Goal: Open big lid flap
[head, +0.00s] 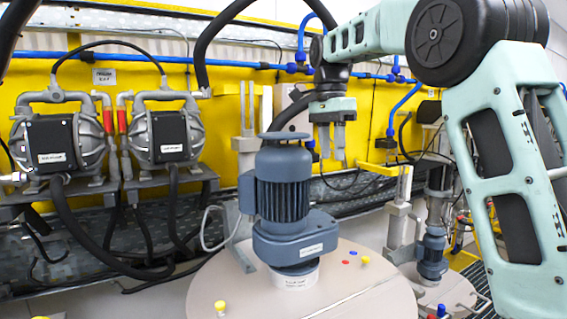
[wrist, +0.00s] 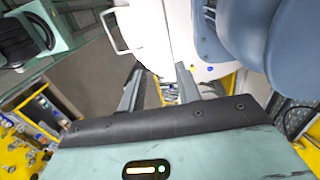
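The big lid (head: 350,291) is a round beige cover on a drum at the bottom of the head view, with a blue-grey motor (head: 283,195) standing on it. A bent pale handle (head: 207,230) shows at its left edge. A similar white handle (wrist: 109,31) shows at the top of the wrist view, beside a pale surface. The flap's outline is not clear. My gripper (head: 334,158) hangs fingers down behind and right of the motor, above the lid's level and touching nothing visible. In the wrist view its fingers (wrist: 160,73) are apart with nothing between them.
The motor's blue-grey housing (wrist: 245,40) is close on the right in the wrist view. Two pumps (head: 58,140) with black hoses are on the yellow wall at left. A second, smaller lid with a motor (head: 432,255) is at right. Yellow and coloured knobs (head: 365,260) dot the big lid.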

